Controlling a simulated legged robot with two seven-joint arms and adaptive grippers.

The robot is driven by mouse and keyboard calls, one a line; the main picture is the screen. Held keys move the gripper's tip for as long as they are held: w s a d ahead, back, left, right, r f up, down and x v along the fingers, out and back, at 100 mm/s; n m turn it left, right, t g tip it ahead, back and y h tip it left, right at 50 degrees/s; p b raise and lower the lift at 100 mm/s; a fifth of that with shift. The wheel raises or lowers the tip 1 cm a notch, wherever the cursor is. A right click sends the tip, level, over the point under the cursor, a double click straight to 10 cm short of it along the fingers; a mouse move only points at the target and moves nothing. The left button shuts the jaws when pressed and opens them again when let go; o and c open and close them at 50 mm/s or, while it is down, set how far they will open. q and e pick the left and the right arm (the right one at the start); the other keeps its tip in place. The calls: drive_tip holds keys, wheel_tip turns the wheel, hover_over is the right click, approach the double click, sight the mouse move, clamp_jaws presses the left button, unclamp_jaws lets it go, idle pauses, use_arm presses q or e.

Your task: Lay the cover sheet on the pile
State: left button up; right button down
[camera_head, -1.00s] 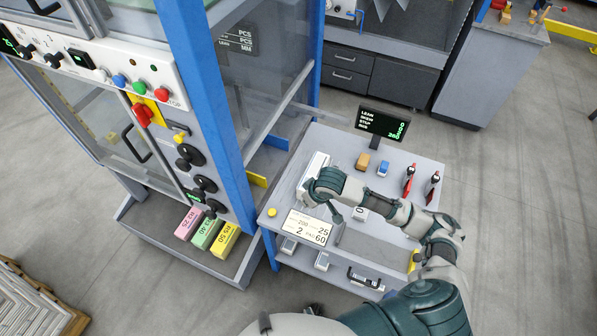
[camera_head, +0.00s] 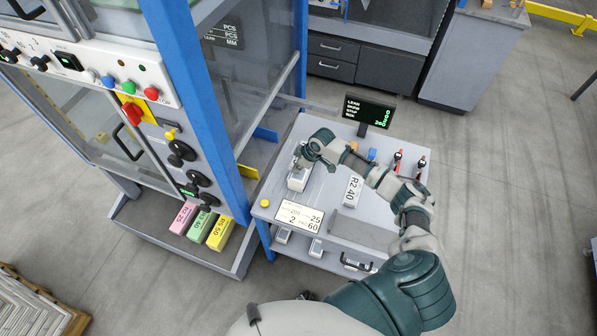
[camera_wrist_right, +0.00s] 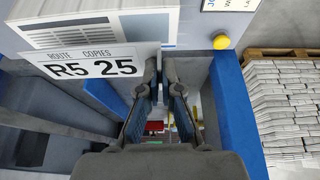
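A white card marked ROUTE COPIES R5 25 (camera_wrist_right: 95,66) shows in the right wrist view. It overlaps the near edge of a printed newspaper pile (camera_wrist_right: 95,20), and its right end reaches my fingertips. My right gripper (camera_wrist_right: 163,66) shows a narrow gap between its fingers; I cannot tell whether they pinch the card. In the head view the right gripper (camera_head: 303,160) is over the pile (camera_head: 297,181) at the left of the grey table. The gripper and wrist hide part of the pile. The left gripper is not in view.
A white block marked R2 40 (camera_head: 352,191) lies right of the pile. A sign (camera_head: 299,216) and yellow button (camera_head: 265,203) are at the table's front left. A display (camera_head: 369,111) stands behind. The blue-framed machine (camera_head: 185,90) borders the left. Papers are stacked on a pallet (camera_wrist_right: 285,105).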

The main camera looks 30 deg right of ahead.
sight(302, 170)
wheel_tip(302, 170, down, 3)
drive_tip(key=shift+d, duration=0.15)
drive_tip(key=shift+d+f, duration=0.2)
drive_tip(key=shift+f, duration=0.1)
drive_tip(key=c, duration=1.8)
unclamp_jaws()
drive_tip(key=shift+d+f, duration=0.1)
drive_tip(key=shift+d, duration=0.2)
drive_tip(key=o, duration=0.4)
drive_tip(key=shift+o, duration=0.4)
drive_tip(key=shift+a, duration=0.4)
drive_tip(key=shift+r, duration=0.45)
drive_tip(key=v, duration=1.1)
drive_tip(key=shift+d, duration=0.25)
